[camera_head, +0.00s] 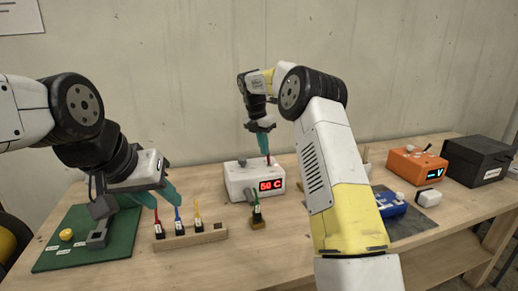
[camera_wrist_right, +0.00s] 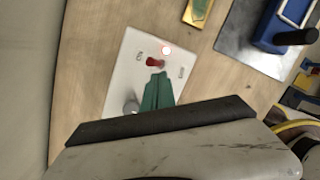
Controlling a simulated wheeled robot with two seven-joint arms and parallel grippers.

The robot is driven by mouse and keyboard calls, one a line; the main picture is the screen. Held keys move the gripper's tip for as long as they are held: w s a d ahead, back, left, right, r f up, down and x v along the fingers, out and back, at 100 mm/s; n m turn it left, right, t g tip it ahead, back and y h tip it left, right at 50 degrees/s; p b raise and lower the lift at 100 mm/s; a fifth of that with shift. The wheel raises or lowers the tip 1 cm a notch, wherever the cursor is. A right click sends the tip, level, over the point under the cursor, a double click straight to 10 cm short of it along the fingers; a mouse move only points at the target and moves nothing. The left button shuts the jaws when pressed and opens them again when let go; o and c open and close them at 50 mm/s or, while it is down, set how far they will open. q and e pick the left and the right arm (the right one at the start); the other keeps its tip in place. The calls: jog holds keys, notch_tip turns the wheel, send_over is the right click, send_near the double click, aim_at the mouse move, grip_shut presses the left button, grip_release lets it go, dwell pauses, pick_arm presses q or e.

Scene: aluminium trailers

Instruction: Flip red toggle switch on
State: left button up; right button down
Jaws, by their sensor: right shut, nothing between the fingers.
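A white box (camera_head: 250,184) with a red lit display stands on the table below my right gripper (camera_head: 264,150). In the right wrist view, its top (camera_wrist_right: 128,70) carries a red toggle switch (camera_wrist_right: 154,62) between two small labels. I cannot tell surely which way the toggle leans. My right gripper's teal fingers (camera_wrist_right: 158,76) are shut and empty, with tips close to the toggle; contact is unclear. My left gripper (camera_head: 158,200) is open and empty above the green mat's right side.
A green mat (camera_head: 60,250) with a yellow button lies at left. A wooden rack (camera_head: 190,238) holds coloured plugs. An orange device (camera_head: 416,166) and a black box (camera_head: 477,160) stand at right. A blue device (camera_head: 388,204) lies on a grey plate. A grey knob (camera_wrist_right: 131,107) sits near the fingers.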

jog(key=shift+a, duration=0.1)
jog(key=s+a, duration=0.1)
jog(key=s+a+r, duration=0.1)
jog(key=a, duration=0.1)
jog(key=shift+s+r, duration=0.15)
jog(key=shift+s, duration=0.2)
notch_tip(320, 180, up, 9)
jog(key=w+a, duration=0.2)
jog(key=shift+w, duration=0.25)
jog(key=shift+a, duration=0.1)
